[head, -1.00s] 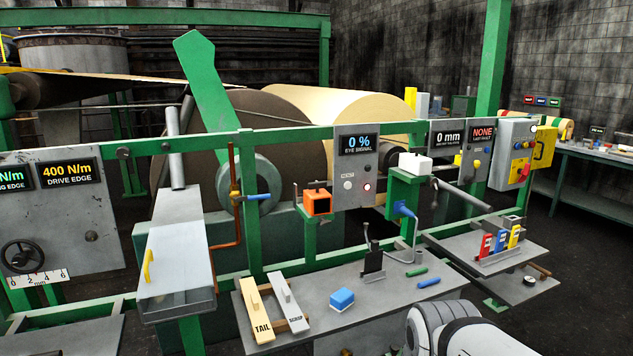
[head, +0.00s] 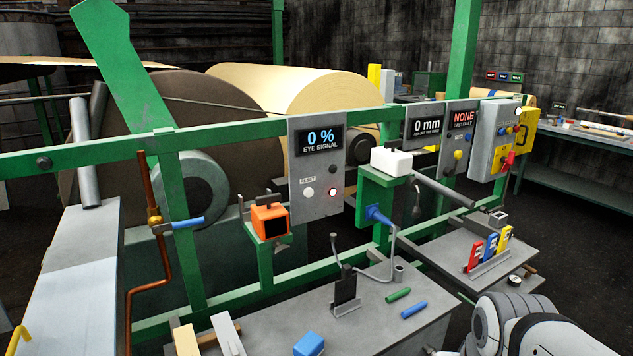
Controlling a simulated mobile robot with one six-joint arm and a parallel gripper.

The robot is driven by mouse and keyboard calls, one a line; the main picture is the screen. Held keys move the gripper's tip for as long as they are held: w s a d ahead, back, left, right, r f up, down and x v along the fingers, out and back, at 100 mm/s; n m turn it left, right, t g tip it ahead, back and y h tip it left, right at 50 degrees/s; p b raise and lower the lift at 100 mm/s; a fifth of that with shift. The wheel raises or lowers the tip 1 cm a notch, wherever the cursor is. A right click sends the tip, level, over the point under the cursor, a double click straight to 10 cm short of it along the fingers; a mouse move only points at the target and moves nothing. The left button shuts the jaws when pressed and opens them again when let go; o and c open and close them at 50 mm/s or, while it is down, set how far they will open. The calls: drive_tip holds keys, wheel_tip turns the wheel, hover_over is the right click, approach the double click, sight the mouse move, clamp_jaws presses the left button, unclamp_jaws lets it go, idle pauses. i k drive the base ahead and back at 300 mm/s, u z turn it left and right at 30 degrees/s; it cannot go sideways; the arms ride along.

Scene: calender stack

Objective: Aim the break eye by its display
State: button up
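The eye signal display (head: 320,138) reads 0 % in blue, on a grey panel (head: 318,205) fixed to the green rail. The panel has a white reset button (head: 308,192) and a small lit red lamp (head: 332,191). An orange box with a dark square face (head: 270,221), which looks like the break eye, sits on a green bracket left of and below the panel. Its dark face points toward me. Only a white and grey part of my arm shows at the lower right; my gripper is not in view.
Below is a grey bench (head: 370,322) with a blue block (head: 308,344), a dark upright stand (head: 346,290), and green (head: 398,294) and blue (head: 414,309) rods. A copper pipe with a blue handle (head: 187,222) stands left. A white box (head: 391,161) sits on a green bracket at right.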

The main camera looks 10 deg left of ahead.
sight(270, 220)
drive_tip(key=u, duration=0.2)
drive_tip(key=i, duration=0.95)
drive_tip(key=u, duration=0.55)
